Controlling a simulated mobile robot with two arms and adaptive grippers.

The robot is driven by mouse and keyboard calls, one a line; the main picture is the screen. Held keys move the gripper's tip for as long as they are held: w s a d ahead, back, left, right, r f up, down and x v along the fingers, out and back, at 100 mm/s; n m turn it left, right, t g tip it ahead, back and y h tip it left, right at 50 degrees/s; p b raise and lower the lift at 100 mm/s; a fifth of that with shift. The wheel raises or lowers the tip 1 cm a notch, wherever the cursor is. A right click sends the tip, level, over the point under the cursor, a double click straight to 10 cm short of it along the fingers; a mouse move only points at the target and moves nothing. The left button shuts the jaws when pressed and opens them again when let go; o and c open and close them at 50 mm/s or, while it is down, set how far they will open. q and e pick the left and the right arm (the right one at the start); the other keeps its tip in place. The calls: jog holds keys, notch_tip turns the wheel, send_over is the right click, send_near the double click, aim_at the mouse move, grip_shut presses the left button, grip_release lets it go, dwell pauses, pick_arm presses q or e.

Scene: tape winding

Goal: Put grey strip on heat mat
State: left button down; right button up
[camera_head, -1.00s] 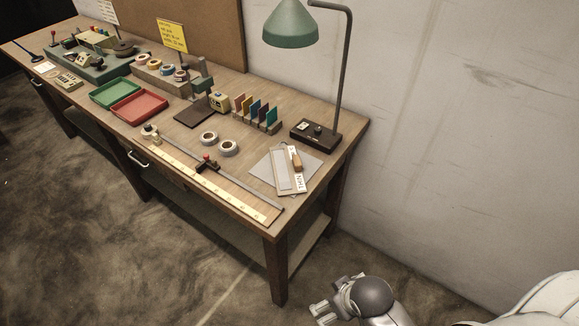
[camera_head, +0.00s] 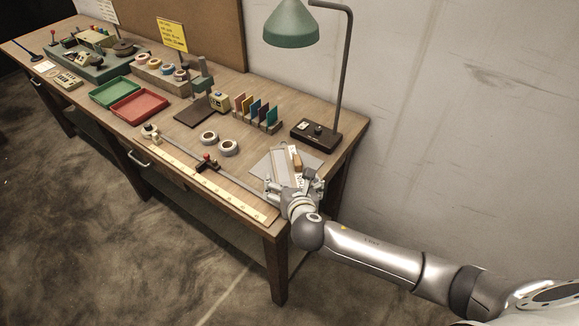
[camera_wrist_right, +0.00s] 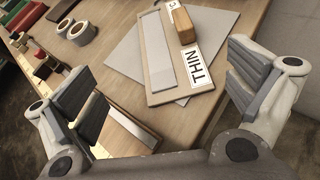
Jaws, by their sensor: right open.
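The grey strip (camera_head: 281,164) lies flat on a wooden board labelled "THIN" near the right end of the workbench. The strip also shows in the right wrist view (camera_wrist_right: 158,50). A dark, flat square pad (camera_head: 189,117) at mid-bench looks like the heat mat, beside a small beige box. My right gripper (camera_head: 294,186) is over the near edge of the board, partly hiding it. In the right wrist view the gripper (camera_wrist_right: 168,90) is open and empty, its fingers wide apart, with the board and strip ahead between them. My left gripper is not in view.
A grey sheet (camera_head: 262,166) lies under the board, and a wooden block (camera_wrist_right: 182,24) stands on it. A ruler (camera_head: 200,179) and metal rod run along the front edge. Tape rolls (camera_head: 228,148), colored cards (camera_head: 257,110) and a lamp (camera_head: 317,133) stand nearby.

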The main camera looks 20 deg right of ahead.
aim_at(287, 166)
jog(key=shift+w+d+r+n+t, duration=0.15)
jog(key=shift+w+n, duration=0.25)
jog(key=shift+n, duration=0.05)
jog(key=shift+w+d+r+n+t, duration=0.1)
jog(key=shift+w+n+t, duration=0.05)
jog(key=shift+w+n, duration=0.3)
jog(key=x, duration=0.4)
jog(key=shift+w+f, duration=0.2)
jog(key=shift+w, duration=0.15)
jog(key=shift+d+r+x, duration=0.1)
jog(key=shift+x, duration=1.3)
jog(key=shift+d+r+x, duration=0.1)
jog(key=shift+x, duration=1.3)
